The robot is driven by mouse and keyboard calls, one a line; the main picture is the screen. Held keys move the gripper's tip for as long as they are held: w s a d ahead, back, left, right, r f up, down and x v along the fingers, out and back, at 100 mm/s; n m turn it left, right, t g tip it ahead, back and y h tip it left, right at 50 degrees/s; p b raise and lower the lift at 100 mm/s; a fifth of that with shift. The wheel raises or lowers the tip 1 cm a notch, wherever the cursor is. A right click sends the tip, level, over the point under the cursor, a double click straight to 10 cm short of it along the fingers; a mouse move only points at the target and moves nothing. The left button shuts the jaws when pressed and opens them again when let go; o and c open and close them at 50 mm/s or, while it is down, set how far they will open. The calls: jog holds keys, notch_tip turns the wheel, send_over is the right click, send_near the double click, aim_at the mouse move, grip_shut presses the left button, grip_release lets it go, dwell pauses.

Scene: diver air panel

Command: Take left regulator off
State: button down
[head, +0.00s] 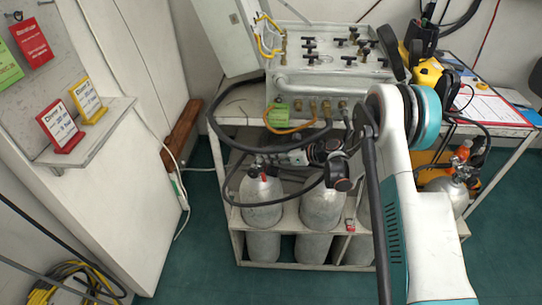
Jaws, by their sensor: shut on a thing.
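The left cylinder (262,205) is a grey tank standing upright in the top row of the white rack. Its valve (256,171), with a small red part, is at its top. The left regulator (264,160) is a small dark piece at that valve, with a black hose by it. My gripper (272,159) reaches in from the right, just above the cylinder top, and is shut on the left regulator. The fingertips and regulator are small and partly hidden, so I cannot tell whether the regulator still touches the valve.
A middle cylinder (322,208) stands beside the left one, under my wrist. The air panel (330,62) with several black knobs is above on the rack top. A black hose (222,137) loops left of the cylinders.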

notch_tip(320, 180, up, 10)
jog(key=a+p, duration=0.1)
jog(key=p, duration=0.2)
jog(key=shift+f+p, duration=0.2)
jog(key=shift+p, duration=0.1)
jog(key=shift+s, duration=0.1)
jog(key=shift+c, duration=2.4)
grip_release()
jog(key=shift+d, duration=0.1)
